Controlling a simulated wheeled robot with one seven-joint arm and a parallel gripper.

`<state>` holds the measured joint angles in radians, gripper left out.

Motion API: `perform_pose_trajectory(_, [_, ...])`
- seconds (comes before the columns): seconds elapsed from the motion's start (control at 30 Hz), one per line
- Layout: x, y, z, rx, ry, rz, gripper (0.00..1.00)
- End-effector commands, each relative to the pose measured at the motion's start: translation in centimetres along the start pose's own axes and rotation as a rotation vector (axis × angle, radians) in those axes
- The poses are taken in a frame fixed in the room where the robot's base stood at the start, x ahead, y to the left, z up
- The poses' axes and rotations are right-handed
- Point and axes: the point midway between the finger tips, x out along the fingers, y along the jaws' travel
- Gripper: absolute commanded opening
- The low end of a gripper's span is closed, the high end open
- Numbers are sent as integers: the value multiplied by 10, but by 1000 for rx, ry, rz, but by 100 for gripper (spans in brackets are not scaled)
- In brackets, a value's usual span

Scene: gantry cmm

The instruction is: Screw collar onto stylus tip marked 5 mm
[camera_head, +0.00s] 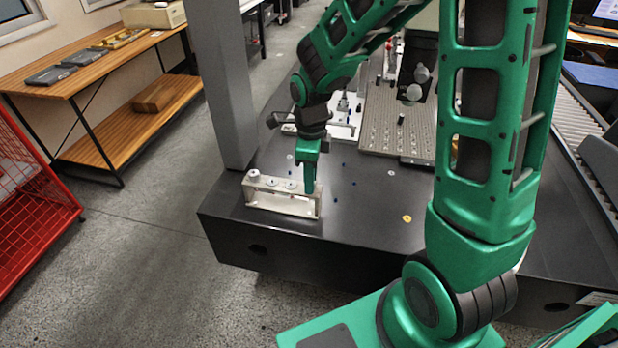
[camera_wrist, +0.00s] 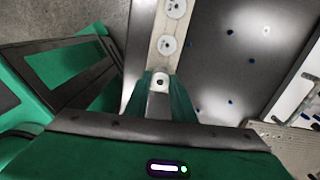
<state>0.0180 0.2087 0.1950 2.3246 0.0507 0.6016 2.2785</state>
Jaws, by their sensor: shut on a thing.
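A pale stylus rack (camera_head: 262,201) stands near the front left corner of the dark table, with white round pieces along its top. Two white discs with dark centres show on the rack (camera_wrist: 154,55) in the wrist view, a near disc (camera_wrist: 167,44) and a far disc (camera_wrist: 176,9). My gripper (camera_head: 308,188) points down at the rack's right end. Its green fingers (camera_wrist: 161,84) are shut on a small white piece with a dark centre (camera_wrist: 160,79), which looks like the collar. I cannot tell whether it touches the stylus tip below. No 5 mm marking is readable.
The dark table (camera_head: 365,225) has small blue spots and a yellow ring (camera_head: 407,218) at the front. A grey perforated plate (camera_head: 385,125) lies behind, and a grey column (camera_head: 222,85) rises left of the rack. A red mesh cage (camera_head: 30,200) stands at far left.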

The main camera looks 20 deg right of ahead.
Motion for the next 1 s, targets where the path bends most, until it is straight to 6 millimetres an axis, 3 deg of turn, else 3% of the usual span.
perform_pose_trajectory(0.27, [-2, -5, 3, 1, -8, -12, 1])
perform_pose_trajectory(0.3, [-2, -5, 3, 1, -8, -12, 32])
perform_pose_trajectory(0.37, [-2, -4, 2, 1, -7, -11, 44])
perform_pose_trajectory(0.73, [-5, -2, 1, 0, -3, -6, 44])
perform_pose_trajectory(1.0, [-47, -3, 2, 0, -6, -9, 44])
